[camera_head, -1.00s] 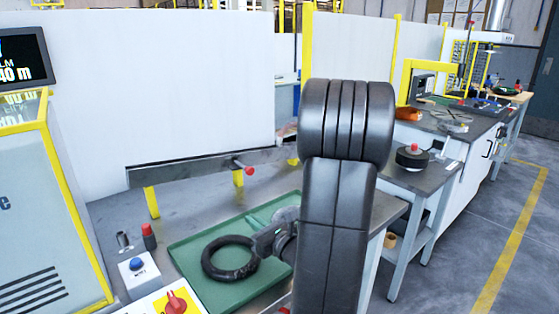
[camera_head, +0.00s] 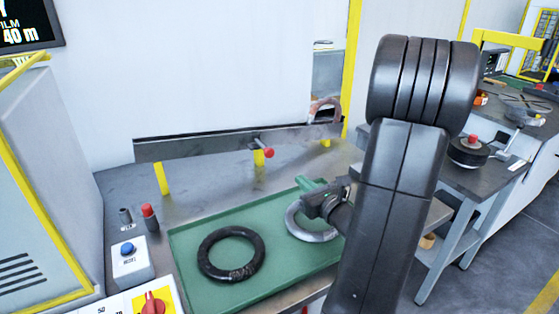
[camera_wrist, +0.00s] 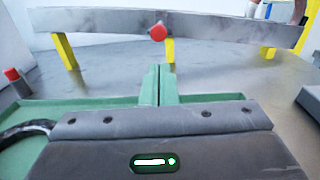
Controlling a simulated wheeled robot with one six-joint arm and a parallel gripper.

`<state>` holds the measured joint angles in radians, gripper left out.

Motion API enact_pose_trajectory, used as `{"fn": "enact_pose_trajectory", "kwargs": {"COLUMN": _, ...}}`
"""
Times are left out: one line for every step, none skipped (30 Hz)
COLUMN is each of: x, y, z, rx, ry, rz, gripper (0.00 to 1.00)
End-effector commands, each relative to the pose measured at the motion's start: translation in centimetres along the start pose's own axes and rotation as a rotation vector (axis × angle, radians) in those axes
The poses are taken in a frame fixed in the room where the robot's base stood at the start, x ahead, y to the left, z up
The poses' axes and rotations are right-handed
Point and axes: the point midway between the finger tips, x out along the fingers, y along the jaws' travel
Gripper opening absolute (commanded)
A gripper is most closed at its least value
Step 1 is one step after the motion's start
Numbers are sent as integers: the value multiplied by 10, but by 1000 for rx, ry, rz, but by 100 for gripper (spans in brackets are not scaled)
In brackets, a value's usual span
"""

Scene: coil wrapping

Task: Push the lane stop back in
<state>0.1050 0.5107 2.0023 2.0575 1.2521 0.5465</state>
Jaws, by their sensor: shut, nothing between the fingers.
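The lane stop shows as a red knob on a short pin (camera_head: 268,152) sticking out from the front of a long grey rail (camera_head: 200,147) at the back of the bench. In the wrist view the knob (camera_wrist: 158,33) is above and beyond my fingers, against the rail. My gripper (camera_head: 308,185) is shut and empty, over the right part of the green tray, in front of the knob and apart from it. Its green fingers (camera_wrist: 158,75) meet along a line in the wrist view. How far the pin sticks out is hard to tell.
The green tray (camera_head: 190,285) holds a black ring (camera_head: 231,254) and a grey ring (camera_head: 300,228) partly behind my gripper. Yellow posts (camera_head: 161,178) stand under the rail. A red-capped post (camera_head: 150,217) and blue-button box (camera_head: 128,258) are at left. Bench between tray and rail is clear.

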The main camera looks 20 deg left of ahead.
Motion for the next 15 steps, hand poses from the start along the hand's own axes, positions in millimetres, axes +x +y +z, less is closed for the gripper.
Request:
{"fn": "enact_pose_trajectory", "kwargs": {"x": 1, "y": 0, "z": 0, "rx": 0, "ry": 0, "rz": 1, "gripper": 0}}
{"fn": "enact_pose_trajectory", "kwargs": {"x": 3, "y": 0, "z": 0, "rx": 0, "ry": 0, "rz": 1, "gripper": 0}}
{"fn": "enact_pose_trajectory", "kwargs": {"x": 5, "y": 0, "z": 0, "rx": -1, "ry": 0, "rz": 2, "gripper": 0}}
{"fn": "enact_pose_trajectory", "kwargs": {"x": 8, "y": 0, "z": 0, "rx": -1, "ry": 0, "rz": 3, "gripper": 0}}
{"fn": "enact_pose_trajectory", "kwargs": {"x": 11, "y": 1, "z": 0, "rx": -1, "ry": -1, "rz": 4, "gripper": 0}}
{"fn": "enact_pose_trajectory", "kwargs": {"x": 17, "y": 1, "z": 0, "rx": -1, "ry": -1, "rz": 4, "gripper": 0}}
{"fn": "enact_pose_trajectory", "kwargs": {"x": 21, "y": 1, "z": 0, "rx": 0, "ry": 0, "rz": 4, "gripper": 0}}
{"fn": "enact_pose_trajectory", "kwargs": {"x": 26, "y": 1, "z": 0, "rx": 0, "ry": 0, "rz": 5, "gripper": 0}}
{"fn": "enact_pose_trajectory", "kwargs": {"x": 34, "y": 1, "z": 0, "rx": 0, "ry": -1, "rz": 5, "gripper": 0}}
{"fn": "enact_pose_trajectory", "kwargs": {"x": 40, "y": 1, "z": 0, "rx": 0, "ry": -1, "rz": 5, "gripper": 0}}
{"fn": "enact_pose_trajectory", "kwargs": {"x": 46, "y": 1, "z": 0, "rx": -1, "ry": 0, "rz": 6, "gripper": 0}}
{"fn": "enact_pose_trajectory", "kwargs": {"x": 55, "y": 2, "z": 0, "rx": 0, "ry": -1, "rz": 6, "gripper": 0}}
{"fn": "enact_pose_trajectory", "kwargs": {"x": 62, "y": 1, "z": 0, "rx": 0, "ry": 0, "rz": 5, "gripper": 0}}
{"fn": "enact_pose_trajectory", "kwargs": {"x": 69, "y": 1, "z": 0, "rx": -1, "ry": 0, "rz": 6, "gripper": 0}}
{"fn": "enact_pose_trajectory", "kwargs": {"x": 77, "y": 2, "z": 0, "rx": 0, "ry": -1, "rz": 5, "gripper": 0}}
